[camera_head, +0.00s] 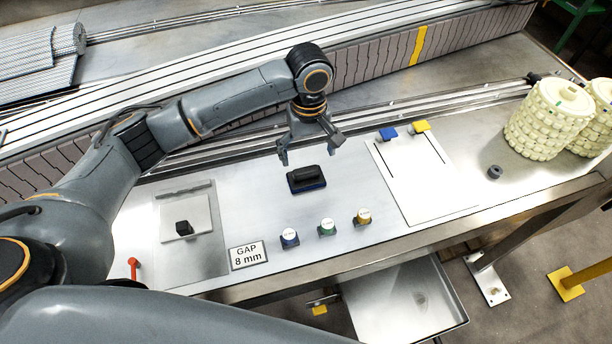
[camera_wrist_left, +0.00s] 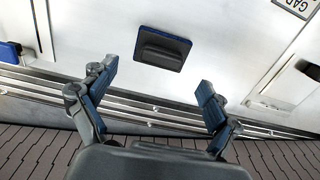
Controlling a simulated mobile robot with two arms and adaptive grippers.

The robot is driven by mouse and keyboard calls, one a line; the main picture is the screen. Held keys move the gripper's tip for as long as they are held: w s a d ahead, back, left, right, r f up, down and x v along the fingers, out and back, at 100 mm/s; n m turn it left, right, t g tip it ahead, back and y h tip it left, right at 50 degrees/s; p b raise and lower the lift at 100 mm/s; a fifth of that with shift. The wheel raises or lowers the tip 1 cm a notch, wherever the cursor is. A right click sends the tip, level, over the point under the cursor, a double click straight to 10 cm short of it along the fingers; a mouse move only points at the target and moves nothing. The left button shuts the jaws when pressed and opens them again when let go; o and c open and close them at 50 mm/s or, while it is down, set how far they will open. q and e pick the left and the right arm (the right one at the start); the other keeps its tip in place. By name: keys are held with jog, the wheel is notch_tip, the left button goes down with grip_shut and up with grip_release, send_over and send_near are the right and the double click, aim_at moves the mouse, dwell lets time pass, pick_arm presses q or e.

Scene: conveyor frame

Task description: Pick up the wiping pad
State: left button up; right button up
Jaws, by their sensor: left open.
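The wiping pad (camera_head: 307,180) is a small dark block with a black grip on top and a blue base. It lies flat on the metal table, near the middle in the head view. In the left wrist view the wiping pad (camera_wrist_left: 163,48) lies ahead of the fingers, at the top centre. My left gripper (camera_head: 310,152) is open and empty, above and slightly behind the pad, apart from it. Its two spread fingers also show in the left wrist view (camera_wrist_left: 157,82). My right gripper is not seen in either view.
Several small coloured-top pieces (camera_head: 327,228) stand in front of the pad. A white board (camera_head: 424,184) with blue and yellow clips lies to the right. A "GAP 8 mm" sign (camera_head: 248,255) and a plate with a black knob (camera_head: 186,218) are to the left. Conveyor rails run behind.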

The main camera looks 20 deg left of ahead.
aim_at(306, 169)
pick_arm(q)
jog(key=f, duration=0.6)
jog(key=shift+a+f, duration=0.25)
jog(key=shift+a, duration=0.05)
jog(key=c, duration=1.4)
jog(key=shift+o, duration=0.2)
jog(key=shift+r, duration=0.6)
jog(key=shift+s+d+r, duration=0.1)
jog(key=shift+s+r, duration=0.1)
jog(key=shift+r, duration=1.05)
jog(key=s+d+r+p, duration=0.1)
jog(key=s+r, duration=0.8)
jog(key=s, duration=0.4)
jog(key=shift+s+d+r, duration=0.2)
jog(key=shift+s+d, duration=0.05)
jog(key=shift+d, duration=0.15)
